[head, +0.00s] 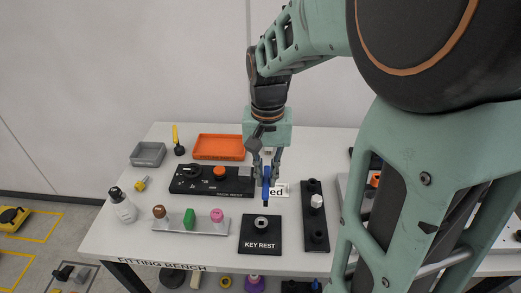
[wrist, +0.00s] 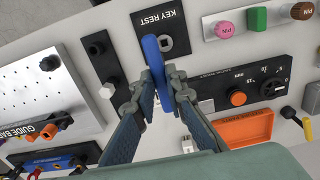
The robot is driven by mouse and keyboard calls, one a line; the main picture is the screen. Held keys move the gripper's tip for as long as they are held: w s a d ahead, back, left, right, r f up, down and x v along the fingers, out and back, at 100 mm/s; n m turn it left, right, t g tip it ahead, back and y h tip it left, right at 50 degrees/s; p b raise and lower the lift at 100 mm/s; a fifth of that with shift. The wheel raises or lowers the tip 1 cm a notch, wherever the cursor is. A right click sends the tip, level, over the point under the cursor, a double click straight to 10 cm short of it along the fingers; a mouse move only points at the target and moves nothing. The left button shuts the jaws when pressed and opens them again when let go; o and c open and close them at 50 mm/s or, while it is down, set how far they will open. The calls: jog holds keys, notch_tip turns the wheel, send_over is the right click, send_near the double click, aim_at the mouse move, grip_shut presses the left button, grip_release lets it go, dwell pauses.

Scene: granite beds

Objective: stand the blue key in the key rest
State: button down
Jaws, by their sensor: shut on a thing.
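The blue key (head: 266,186) is held upright in my gripper (head: 266,172), which is shut on it above the bench. In the wrist view the blue key (wrist: 158,75) is between the two fingers of my gripper (wrist: 165,88) and points toward the key rest. The key rest (head: 260,243) is a black square plate with a raised grey socket, at the bench's front middle. It also shows at the top of the wrist view (wrist: 172,17). In the head view the key is above and behind the socket, apart from it. In the wrist view the key covers part of the plate.
Left of the key rest, a grey rail (head: 190,227) holds brown, green and pink pieces. A black plate (head: 311,240) with a white-topped peg stands close on its right. A black control panel (head: 205,181) and orange tray (head: 218,147) lie farther back. A white bottle (head: 123,206) stands far left.

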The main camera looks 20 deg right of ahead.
jog(key=shift+s+a+f, duration=0.1)
jog(key=shift+a, duration=0.55)
jog(key=shift+f+b, duration=2.1)
jog(key=shift+f, duration=0.7)
jog(key=shift+f+b, duration=1.45)
jog(key=shift+f, duration=0.65)
jog(key=c, duration=1.9)
grip_release()
notch_tip(320, 180, up, 5)
jog(key=p, duration=0.4)
